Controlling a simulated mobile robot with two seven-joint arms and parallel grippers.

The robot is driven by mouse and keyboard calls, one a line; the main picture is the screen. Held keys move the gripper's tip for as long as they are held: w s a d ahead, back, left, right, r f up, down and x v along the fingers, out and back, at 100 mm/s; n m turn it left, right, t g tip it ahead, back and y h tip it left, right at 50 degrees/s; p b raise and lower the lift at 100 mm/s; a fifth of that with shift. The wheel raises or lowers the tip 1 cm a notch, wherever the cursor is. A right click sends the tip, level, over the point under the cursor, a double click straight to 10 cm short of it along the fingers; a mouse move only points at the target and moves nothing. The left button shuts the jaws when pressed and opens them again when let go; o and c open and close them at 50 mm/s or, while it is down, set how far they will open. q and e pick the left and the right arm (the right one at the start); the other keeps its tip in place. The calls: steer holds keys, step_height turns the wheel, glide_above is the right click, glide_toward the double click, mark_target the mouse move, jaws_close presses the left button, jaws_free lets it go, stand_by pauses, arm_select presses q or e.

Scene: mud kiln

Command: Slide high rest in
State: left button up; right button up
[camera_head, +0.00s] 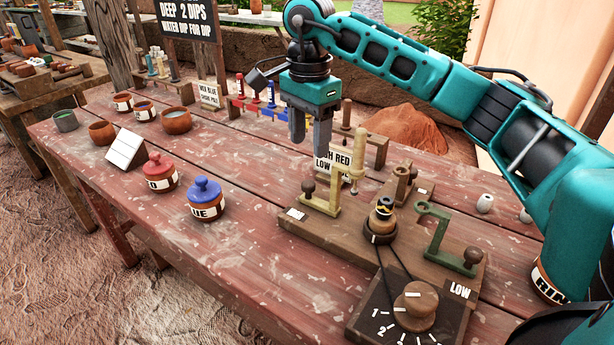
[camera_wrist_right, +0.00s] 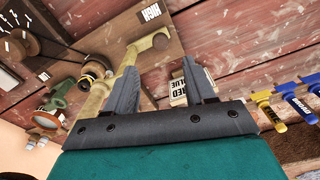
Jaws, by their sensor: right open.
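The high rest (camera_head: 332,206) is a pale yellow bracket with a brown knob and an upright post, at the left side of a wooden board (camera_head: 352,229). A small label lies by it; in the right wrist view this label reads HIGH (camera_wrist_right: 150,13). The high rest also shows there (camera_wrist_right: 134,52), partly hidden by a finger. A green low rest (camera_head: 440,238) with a dark knob is at the board's right, by the LOW label. My right gripper (camera_head: 310,132) is open and empty, above and behind the high rest. My left gripper is not in view.
A pot-like part (camera_head: 381,226) stands mid-board, with a numbered dial (camera_head: 414,306) in front. A small sign (camera_head: 333,164) stands behind the high rest. Red (camera_head: 160,172) and blue (camera_head: 205,199) lidded jars stand left. The tabletop between the jars and board is clear.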

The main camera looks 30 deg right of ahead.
mark_target(308, 183)
step_height(308, 183, down, 9)
steer(key=shift+b, duration=0.45)
steer(key=shift+c, duration=0.5)
jaws_close()
